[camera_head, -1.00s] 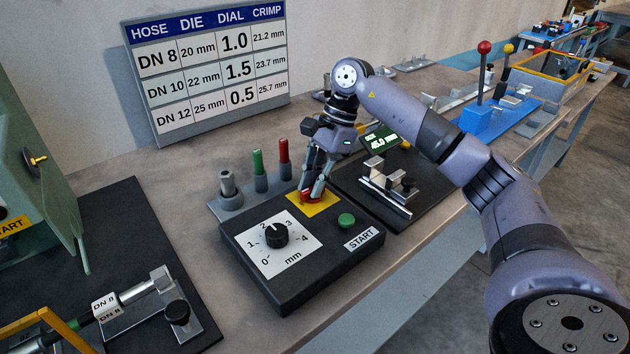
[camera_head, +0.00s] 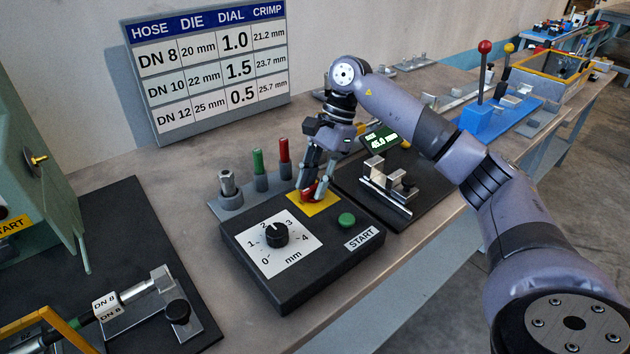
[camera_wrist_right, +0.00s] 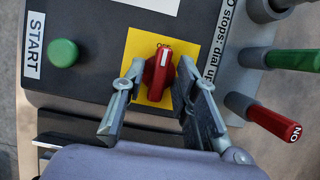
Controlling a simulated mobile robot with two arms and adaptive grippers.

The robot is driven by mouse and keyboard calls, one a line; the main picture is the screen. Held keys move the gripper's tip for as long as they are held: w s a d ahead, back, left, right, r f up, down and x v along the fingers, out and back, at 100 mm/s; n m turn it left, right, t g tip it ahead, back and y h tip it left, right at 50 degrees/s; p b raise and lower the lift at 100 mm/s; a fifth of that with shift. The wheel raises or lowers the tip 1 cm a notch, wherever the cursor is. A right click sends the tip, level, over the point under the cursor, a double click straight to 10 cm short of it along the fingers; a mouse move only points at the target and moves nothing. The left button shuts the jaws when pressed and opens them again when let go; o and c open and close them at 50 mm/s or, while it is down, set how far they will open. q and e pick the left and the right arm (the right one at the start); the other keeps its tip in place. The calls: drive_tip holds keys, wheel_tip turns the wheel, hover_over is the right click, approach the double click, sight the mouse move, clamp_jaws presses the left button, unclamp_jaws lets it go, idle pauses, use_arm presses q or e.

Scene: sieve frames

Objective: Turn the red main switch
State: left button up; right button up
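The red main switch (camera_wrist_right: 158,72) sits on a yellow plate (camera_wrist_right: 142,42) on the black control box (camera_head: 275,283). In the right wrist view its white mark points up toward small lettering that I cannot read clearly. My right gripper (camera_wrist_right: 160,75) is low over the plate, one finger on each side of the switch. The fingers stand apart with narrow gaps beside the knob, so it looks open around it. In the head view the right gripper (camera_head: 314,190) partly hides the switch (camera_head: 318,187). My left gripper is not in view.
The box carries a black dial (camera_head: 275,235) and a green START button (camera_head: 346,219). Behind it stand grey, green (camera_head: 258,163) and red (camera_head: 285,152) capped pins, close to the gripper. A metal fixture (camera_head: 388,185) stands to the right. A chart (camera_head: 210,65) leans on the wall.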

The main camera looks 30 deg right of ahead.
drive_tip(key=shift+o, duration=0.3)
drive_tip(key=v, duration=1.2)
drive_tip(key=shift+a, duration=0.1)
